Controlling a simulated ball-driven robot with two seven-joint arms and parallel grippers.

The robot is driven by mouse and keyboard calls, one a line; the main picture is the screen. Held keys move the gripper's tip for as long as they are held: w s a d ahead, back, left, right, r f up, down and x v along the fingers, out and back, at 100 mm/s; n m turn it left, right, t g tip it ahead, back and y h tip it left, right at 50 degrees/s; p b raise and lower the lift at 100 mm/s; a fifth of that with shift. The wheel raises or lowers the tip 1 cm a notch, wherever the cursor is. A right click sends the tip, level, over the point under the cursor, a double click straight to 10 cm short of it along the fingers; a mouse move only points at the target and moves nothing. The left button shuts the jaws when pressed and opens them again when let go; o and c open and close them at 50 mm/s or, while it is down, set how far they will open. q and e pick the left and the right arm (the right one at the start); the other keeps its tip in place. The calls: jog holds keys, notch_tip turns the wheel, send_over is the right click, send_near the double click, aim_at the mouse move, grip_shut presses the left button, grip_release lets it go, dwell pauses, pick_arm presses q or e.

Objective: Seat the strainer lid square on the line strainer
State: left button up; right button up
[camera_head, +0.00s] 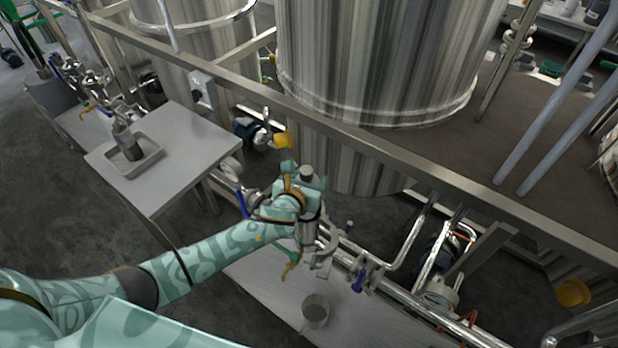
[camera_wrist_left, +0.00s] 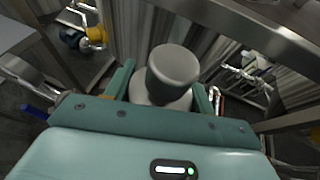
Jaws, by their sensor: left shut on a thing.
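My left gripper (camera_head: 305,180) is over the pipework in the middle of the head view, above the upright metal line strainer (camera_head: 309,232). It is shut on the strainer lid (camera_head: 307,172), whose grey round knob shows between the fingers. In the left wrist view the lid (camera_wrist_left: 174,66) has a thick cylindrical knob over a wider pale disc, with a green finger of the gripper (camera_wrist_left: 163,84) on each side. The fingers and wrist hide most of the lid's rim, so I cannot tell whether it touches the strainer or sits square. My right gripper is not in view.
A grey open cup (camera_head: 315,311) stands on a low pale surface (camera_head: 268,290) below. A steel rail (camera_head: 400,160) runs behind the gripper, before a large tank (camera_head: 380,60). A table (camera_head: 205,135) at left holds a tray (camera_head: 150,160) with a bottle (camera_head: 127,143).

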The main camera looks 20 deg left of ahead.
pick_arm(q)
jog(key=shift+r, duration=0.1)
jog(key=shift+a, duration=0.1)
notch_tip(320, 180, down, 6)
jog(key=b, duration=0.4)
jog(key=shift+r+p, duration=0.1)
jog(key=shift+p, duration=0.3)
dwell(1.5)
jog(key=shift+f+b, duration=1.2)
jog(key=shift+f, duration=0.4)
jog(key=o, duration=1.3)
jog(key=shift+s, duration=0.1)
